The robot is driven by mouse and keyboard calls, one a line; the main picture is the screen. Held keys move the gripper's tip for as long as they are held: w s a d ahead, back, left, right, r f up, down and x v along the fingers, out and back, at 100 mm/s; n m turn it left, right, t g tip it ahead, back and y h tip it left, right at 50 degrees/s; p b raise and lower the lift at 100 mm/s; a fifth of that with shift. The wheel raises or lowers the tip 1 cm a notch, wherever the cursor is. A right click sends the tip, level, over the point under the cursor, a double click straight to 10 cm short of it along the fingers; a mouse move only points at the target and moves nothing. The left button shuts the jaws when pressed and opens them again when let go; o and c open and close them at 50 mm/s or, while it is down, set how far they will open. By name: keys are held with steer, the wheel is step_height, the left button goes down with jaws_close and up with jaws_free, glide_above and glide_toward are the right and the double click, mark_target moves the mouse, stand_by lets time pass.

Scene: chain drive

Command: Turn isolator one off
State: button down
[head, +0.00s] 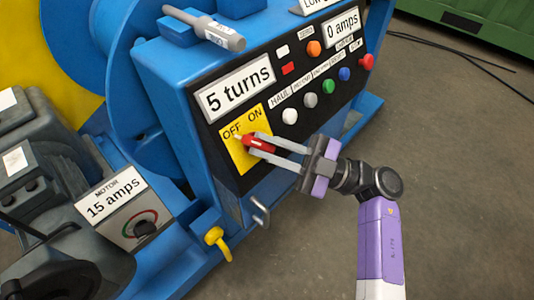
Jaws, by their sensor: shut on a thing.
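The isolator is a red handle (259,144) on a yellow plate (238,158) marked OFF and ON, on the black front panel of the blue machine. The handle's tip points left, toward the OFF lettering. My gripper (258,143) is shut on the red handle, with one finger on its upper side and one on its lower side. The fingers hide part of the handle. I see no number on this isolator.
A display (236,87) reads "5 turns" above the plate. Coloured buttons (310,100) lie to the right. The motor box (128,212) reads "15 amps". Open floor (440,170) is at right.

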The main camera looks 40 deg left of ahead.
steer(key=shift+n+g+h+b, duration=0.4)
steer(key=shift+n+g+h, duration=0.1)
steer(key=shift+n, duration=0.4)
steer(key=c, duration=1.4)
jaws_free()
steer(key=shift+o, duration=0.2)
steer(key=v, duration=0.7)
steer(key=shift+w+d+p, duration=0.3)
steer(key=shift+n, duration=0.3)
